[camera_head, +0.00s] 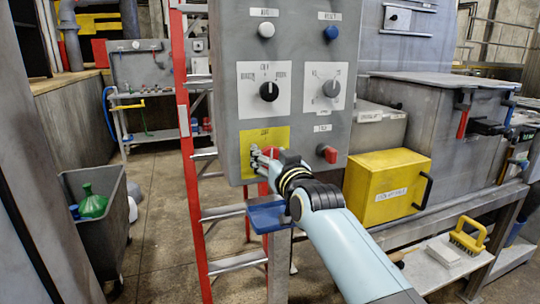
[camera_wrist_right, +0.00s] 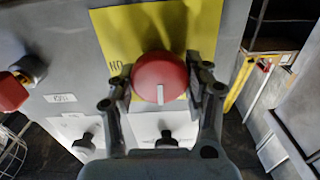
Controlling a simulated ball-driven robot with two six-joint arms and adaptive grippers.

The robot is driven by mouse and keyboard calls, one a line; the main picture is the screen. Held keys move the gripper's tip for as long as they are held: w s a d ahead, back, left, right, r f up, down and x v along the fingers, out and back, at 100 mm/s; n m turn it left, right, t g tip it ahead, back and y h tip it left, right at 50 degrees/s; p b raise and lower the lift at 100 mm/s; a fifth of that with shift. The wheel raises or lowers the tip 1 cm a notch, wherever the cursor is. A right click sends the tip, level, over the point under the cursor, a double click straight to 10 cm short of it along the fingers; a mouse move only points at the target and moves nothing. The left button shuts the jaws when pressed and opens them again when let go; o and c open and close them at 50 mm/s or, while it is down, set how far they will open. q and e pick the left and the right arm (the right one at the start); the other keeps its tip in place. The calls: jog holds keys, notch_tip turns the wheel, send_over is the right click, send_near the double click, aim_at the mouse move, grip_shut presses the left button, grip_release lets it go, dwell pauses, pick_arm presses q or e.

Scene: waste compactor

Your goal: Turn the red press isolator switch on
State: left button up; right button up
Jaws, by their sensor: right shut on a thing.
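The red isolator switch (camera_wrist_right: 160,76) is a round knob on a yellow plate (camera_head: 246,139) low on the grey control panel (camera_head: 224,100). In the wrist view the knob's white mark runs upright in the picture, toward my palm. My right gripper (camera_head: 264,160) is at the plate, its fingers on both sides of the knob and shut on it. In the wrist view the gripper (camera_wrist_right: 161,98) frames the knob from left and right. In the head view the gripper mostly hides the knob. My left gripper is not in view.
Black selector knobs (camera_head: 269,91) (camera_head: 331,88) sit above, and a red knob (camera_head: 327,153) sits to the right of my gripper. A yellow box (camera_head: 385,188) stands further right. A red ladder (camera_head: 186,150) stands at the panel's left.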

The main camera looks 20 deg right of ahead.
jog(key=m+p, duration=0.2)
jog(key=m, duration=0.1)
jog(key=shift+d+r+m, duration=0.1)
jog(key=shift+m, duration=0.2)
jog(key=m+p, duration=0.1)
jog(key=m, duration=0.2)
jog(key=shift+m, duration=0.3)
jog(key=m, duration=0.5)
jog(key=shift+d+f+m, duration=0.15)
jog(key=shift+f+m, duration=0.1)
jog(key=shift+m, duration=0.05)
jog(key=m, duration=0.4)
jog(key=shift+f+m, duration=0.15)
jog(key=shift+m, duration=0.15)
jog(key=o, duration=1.1)
jog(key=shift+s, duration=0.1)
